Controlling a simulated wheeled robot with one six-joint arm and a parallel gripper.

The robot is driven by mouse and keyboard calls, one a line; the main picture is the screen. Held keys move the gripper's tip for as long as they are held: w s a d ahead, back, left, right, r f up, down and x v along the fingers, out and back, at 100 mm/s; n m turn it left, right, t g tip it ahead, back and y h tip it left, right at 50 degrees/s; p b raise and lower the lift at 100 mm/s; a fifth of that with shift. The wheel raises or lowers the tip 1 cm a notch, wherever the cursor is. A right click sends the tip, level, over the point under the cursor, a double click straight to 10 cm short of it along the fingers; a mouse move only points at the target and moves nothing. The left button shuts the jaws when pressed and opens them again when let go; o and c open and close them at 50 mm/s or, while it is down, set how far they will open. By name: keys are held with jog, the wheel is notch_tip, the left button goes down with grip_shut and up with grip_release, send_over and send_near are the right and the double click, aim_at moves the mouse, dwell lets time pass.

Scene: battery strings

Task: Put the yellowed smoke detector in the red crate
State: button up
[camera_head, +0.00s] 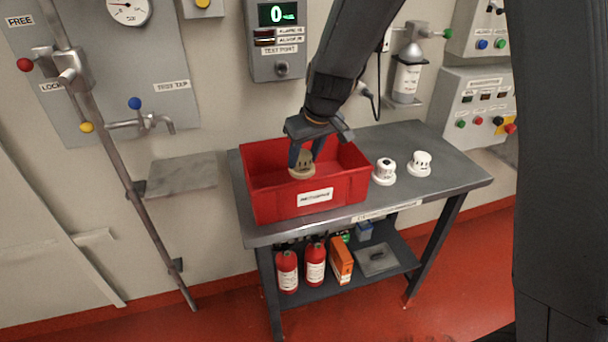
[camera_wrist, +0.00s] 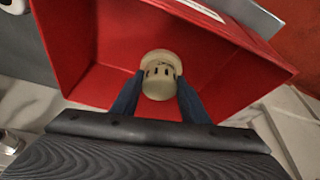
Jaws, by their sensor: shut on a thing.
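The yellowed smoke detector (camera_head: 302,166) is held between the fingers of my gripper (camera_head: 305,158), above the inside of the red crate (camera_head: 315,199). In the wrist view, the detector (camera_wrist: 160,77) sits between the two blue-grey fingers of my gripper (camera_wrist: 158,98), with the red crate (camera_wrist: 85,75) around and beyond it. The crate stands on the left part of the grey table with a white label on its front. I cannot tell whether the detector touches the crate's floor.
Two white detectors, one (camera_head: 384,172) and another (camera_head: 420,164), stand on the table (camera_head: 452,174) right of the crate. Fire extinguishers (camera_head: 287,270) and an orange box (camera_head: 340,262) are on the lower shelf. A grey wall shelf (camera_head: 182,174) is left of the table. The table's right end is clear.

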aim_at(304, 172)
jog(key=shift+f, duration=2.85)
jog(key=shift+c, duration=0.2)
jog(key=shift+f, duration=0.2)
jog(key=o, duration=1.1)
jog(key=shift+r, duration=0.1)
jog(key=shift+r, duration=0.25)
jog(key=b+v, duration=0.1)
jog(key=v, duration=1)
jog(key=shift+s+r+b, duration=0.2)
jog(key=shift+r+b, duration=0.15)
